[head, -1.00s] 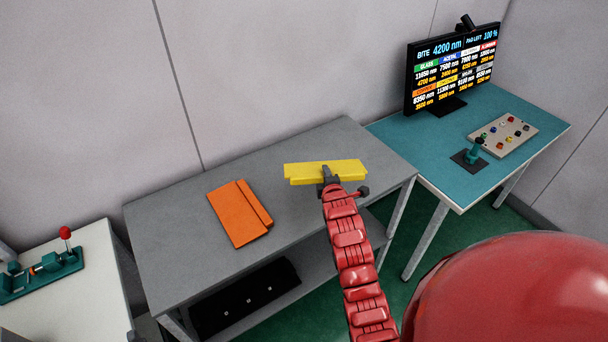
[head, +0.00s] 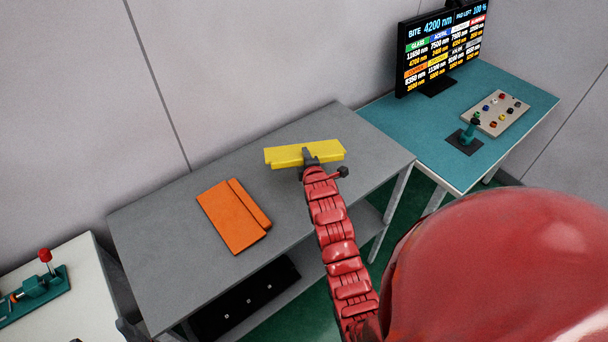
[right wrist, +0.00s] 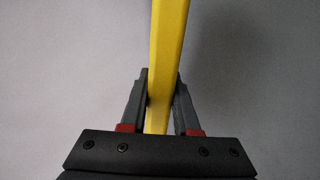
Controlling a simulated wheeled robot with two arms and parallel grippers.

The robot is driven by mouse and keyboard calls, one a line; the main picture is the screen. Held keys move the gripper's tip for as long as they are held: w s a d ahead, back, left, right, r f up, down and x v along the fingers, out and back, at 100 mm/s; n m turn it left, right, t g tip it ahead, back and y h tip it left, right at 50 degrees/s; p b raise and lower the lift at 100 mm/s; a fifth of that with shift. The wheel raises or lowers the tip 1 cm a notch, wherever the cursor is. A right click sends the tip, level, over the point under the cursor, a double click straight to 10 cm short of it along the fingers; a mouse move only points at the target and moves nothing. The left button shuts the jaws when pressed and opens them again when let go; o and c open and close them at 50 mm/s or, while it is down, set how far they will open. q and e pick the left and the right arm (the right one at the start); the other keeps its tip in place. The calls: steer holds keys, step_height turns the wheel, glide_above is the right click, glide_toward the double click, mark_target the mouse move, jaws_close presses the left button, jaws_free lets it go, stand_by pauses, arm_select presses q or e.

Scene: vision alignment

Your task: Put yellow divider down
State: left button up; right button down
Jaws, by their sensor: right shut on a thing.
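The yellow divider (head: 292,155) is a flat yellow piece over the back right part of the grey table (head: 170,262). My right gripper (head: 309,158) is shut on it near its middle. In the right wrist view the divider (right wrist: 170,45) stands edge-on between the two fingers of the right gripper (right wrist: 161,95), with grey behind it. I cannot tell whether its lower edge touches the tabletop. My left gripper is out of view.
An orange folder-like divider (head: 232,216) lies on the grey table, left of the yellow one. A teal table (head: 500,92) with a monitor (head: 440,50), a button panel (head: 495,112) and a joystick (head: 467,137) adjoins at right. A white table (head: 75,300) with a teal device (head: 35,292) is at left.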

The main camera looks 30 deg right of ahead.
step_height(320, 180, down, 6)
steer(key=shift+f+b, duration=0.1)
steer(key=shift+b, duration=1.15)
steer(key=shift+f+b, duration=0.3)
steer(key=shift+f, duration=0.1)
steer(key=shift+r, duration=0.1)
steer(key=c, duration=0.8)
jaws_free()
steer(key=p+v, duration=0.1)
steer(key=v, duration=0.7)
